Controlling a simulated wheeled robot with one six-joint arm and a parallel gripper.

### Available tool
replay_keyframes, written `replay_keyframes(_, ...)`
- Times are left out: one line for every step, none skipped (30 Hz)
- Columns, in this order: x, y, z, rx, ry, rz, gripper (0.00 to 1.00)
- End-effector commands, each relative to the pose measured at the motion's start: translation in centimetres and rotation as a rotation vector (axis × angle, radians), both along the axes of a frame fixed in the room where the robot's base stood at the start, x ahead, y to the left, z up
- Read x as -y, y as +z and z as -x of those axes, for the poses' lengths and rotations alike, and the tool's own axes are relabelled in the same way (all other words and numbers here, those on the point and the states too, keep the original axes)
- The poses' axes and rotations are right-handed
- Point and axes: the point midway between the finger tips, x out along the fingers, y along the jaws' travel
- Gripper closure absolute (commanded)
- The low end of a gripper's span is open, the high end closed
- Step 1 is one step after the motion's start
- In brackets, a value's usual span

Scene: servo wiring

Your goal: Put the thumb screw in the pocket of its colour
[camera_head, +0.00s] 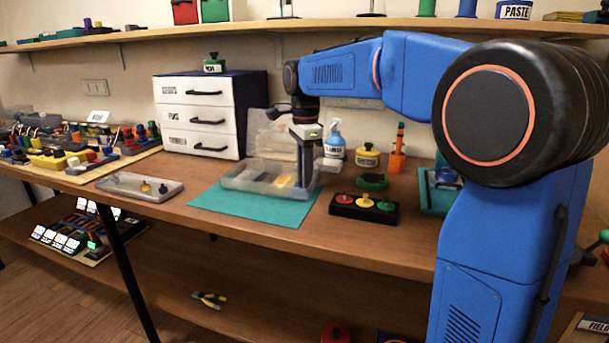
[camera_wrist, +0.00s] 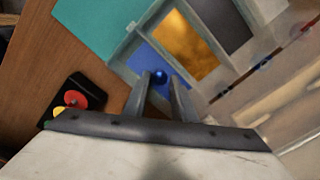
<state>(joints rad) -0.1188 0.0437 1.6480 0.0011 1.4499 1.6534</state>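A clear case (camera_head: 240,180) with coloured pockets stands on a teal mat (camera_head: 245,205), its lid raised behind. In the wrist view, a blue pocket (camera_wrist: 137,60), an orange-yellow pocket (camera_wrist: 180,40) and a dark grey pocket (camera_wrist: 222,22) show. My gripper (camera_head: 303,183) points down into the case at its right side. In the wrist view, a blue thumb screw (camera_wrist: 160,76) sits between the fingertips of my gripper (camera_wrist: 161,80), over the blue pocket. The fingers appear closed on the screw's head. Its lower end is hidden.
A grey tray (camera_head: 120,188) with several small screws lies to the left. A black block (camera_head: 345,210) with red, yellow and green knobs stands right of the mat. Bottles, an orange holder (camera_head: 397,160) and a white drawer unit (camera_head: 195,110) stand behind. The mat's front is clear.

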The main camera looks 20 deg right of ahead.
Motion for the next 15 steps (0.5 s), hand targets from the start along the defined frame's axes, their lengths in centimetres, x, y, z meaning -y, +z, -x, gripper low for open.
replay_keyframes(0.0,0.0,0.0,0.000,0.000,0.000,0.76)
replay_keyframes(0.0,0.0,0.0,0.000,0.000,0.000,0.76)
replay_keyframes(0.0,0.0,0.0,0.000,0.000,0.000,0.76)
replay_keyframes(0.0,0.1,0.0,0.000,0.000,0.000,0.76)
replay_keyframes(0.0,0.2,0.0,0.000,0.000,0.000,0.76)
replay_keyframes(0.0,0.4,0.0,0.001,0.000,0.000,0.76)
replay_keyframes(0.0,0.6,0.0,0.001,0.000,0.000,0.76)
replay_keyframes(0.0,0.9,-0.1,0.002,0.000,0.000,0.76)
replay_keyframes(0.0,1.3,-0.1,0.002,0.000,0.000,0.76)
replay_keyframes(0.0,1.8,-0.1,0.002,0.000,0.000,0.76)
replay_keyframes(0.0,2.2,-0.1,0.002,0.000,0.000,0.76)
replay_keyframes(0.0,2.9,-0.1,0.003,0.000,0.000,0.76)
replay_keyframes(0.0,3.5,-0.1,0.003,0.000,0.000,0.76)
replay_keyframes(0.0,4.1,-0.1,0.003,0.000,0.000,0.76)
replay_keyframes(0.0,4.9,-0.1,0.003,0.000,0.000,0.76)
